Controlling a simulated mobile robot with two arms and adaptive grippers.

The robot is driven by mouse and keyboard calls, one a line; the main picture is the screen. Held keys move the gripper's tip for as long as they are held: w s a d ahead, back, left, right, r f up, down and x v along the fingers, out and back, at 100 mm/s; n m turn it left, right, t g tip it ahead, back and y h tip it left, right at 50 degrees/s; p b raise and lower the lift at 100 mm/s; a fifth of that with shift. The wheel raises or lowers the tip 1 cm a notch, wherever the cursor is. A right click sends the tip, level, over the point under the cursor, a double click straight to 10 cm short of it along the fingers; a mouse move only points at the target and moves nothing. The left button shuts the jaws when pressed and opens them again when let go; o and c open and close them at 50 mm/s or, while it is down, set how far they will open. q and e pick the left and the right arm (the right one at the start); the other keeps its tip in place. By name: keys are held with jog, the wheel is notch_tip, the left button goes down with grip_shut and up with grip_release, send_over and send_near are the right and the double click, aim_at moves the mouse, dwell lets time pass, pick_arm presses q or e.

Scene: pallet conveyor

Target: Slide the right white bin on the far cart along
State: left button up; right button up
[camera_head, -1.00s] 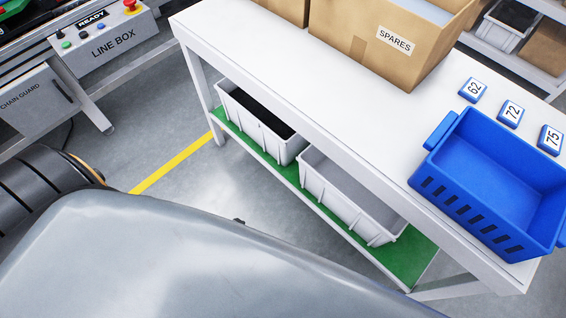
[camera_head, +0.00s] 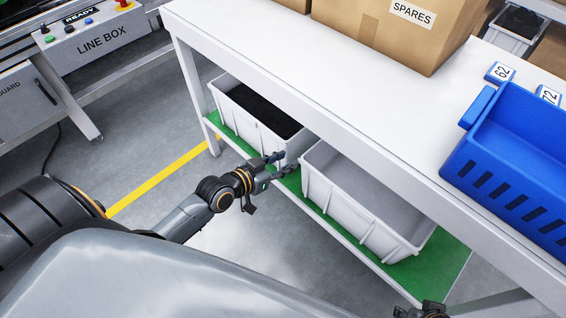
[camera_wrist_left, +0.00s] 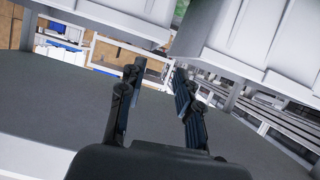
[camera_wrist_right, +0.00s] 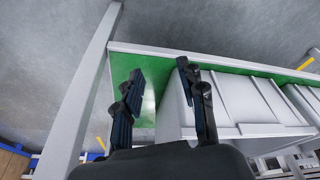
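The right white bin (camera_head: 372,218) stands on the cart's green lower shelf (camera_head: 447,262), beside the left white bin (camera_head: 262,128), which has dark contents. The right bin's visible inside looks empty. My left gripper (camera_head: 283,166) is at the shelf's front edge, by the gap between the bins. In the left wrist view its fingers (camera_wrist_left: 157,76) are apart and empty, with a bin on either side above. My right gripper (camera_head: 428,310) barely shows at the bottom edge. In the right wrist view its open fingers (camera_wrist_right: 160,76) are at the right bin's end (camera_wrist_right: 172,112); contact is unclear.
The white cart top (camera_head: 310,70) overhangs the bins. It carries a blue crate (camera_head: 515,170), a SPARES box (camera_head: 395,35) and number tags. A cart leg (camera_wrist_right: 85,85) stands near my right gripper.

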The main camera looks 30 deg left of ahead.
aim_at(309, 151)
pick_arm(q)
jog(key=b+x, duration=0.2)
jog(key=x, duration=0.4)
jog(key=shift+w+f, duration=0.15)
jog(key=b+x, duration=0.1)
jog(key=x, duration=0.3)
jog(key=shift+w+d+f, duration=0.15)
jog(key=shift+w+d, duration=0.05)
jog(key=shift+w, duration=0.1)
jog(key=shift+b+x, duration=0.4)
jog(key=shift+x, duration=0.5)
jog(key=shift+w+d+f, duration=0.1)
jog(key=shift+w+d, duration=0.1)
jog(key=shift+w, duration=0.25)
pick_arm(e)
jog(key=shift+w+a+r+t, duration=0.1)
jog(key=shift+w+r+t, duration=0.2)
jog(key=shift+r, duration=0.25)
jog(key=shift+w+a+r+t, duration=0.1)
jog(key=shift+w+r+t, duration=0.2)
jog(key=shift+r, duration=0.3)
jog(key=shift+w+a+r+t, duration=0.1)
jog(key=shift+w+r+t, duration=0.2)
jog(key=shift+r, duration=0.25)
pick_arm(q)
jog(key=shift+c, duration=0.4)
pick_arm(e)
jog(key=shift+s, duration=0.1)
pick_arm(q)
grip_shut()
